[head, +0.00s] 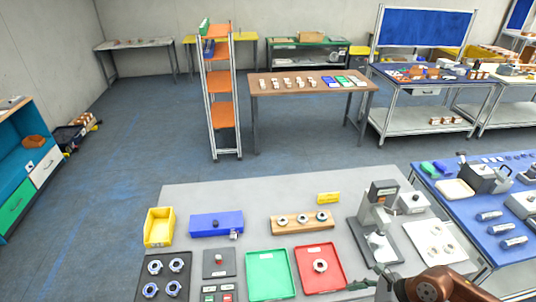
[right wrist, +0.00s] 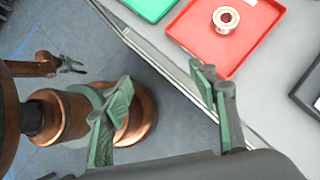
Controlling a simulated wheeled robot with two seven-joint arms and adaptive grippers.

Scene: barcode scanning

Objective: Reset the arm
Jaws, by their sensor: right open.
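My right gripper (head: 364,278) is at the bottom right of the head view, low over the near edge of the grey table (head: 250,195), with its copper arm coming in from the right. In the right wrist view its two green-grey fingers (right wrist: 163,90) are spread wide with nothing between them. My left gripper (right wrist: 74,64) shows small at the left of the right wrist view, beyond the table edge over the floor; its fingers are too small to judge. It is not in the head view.
A red tray (head: 334,280) holds a metal ring part (head: 320,265). Beside it are a green tray (head: 270,276), a blue box (head: 216,222), a yellow bin (head: 158,227), a wooden rack (head: 303,226) with rings and a grey machine (head: 376,215). A blue-topped table (head: 455,205) stands right.

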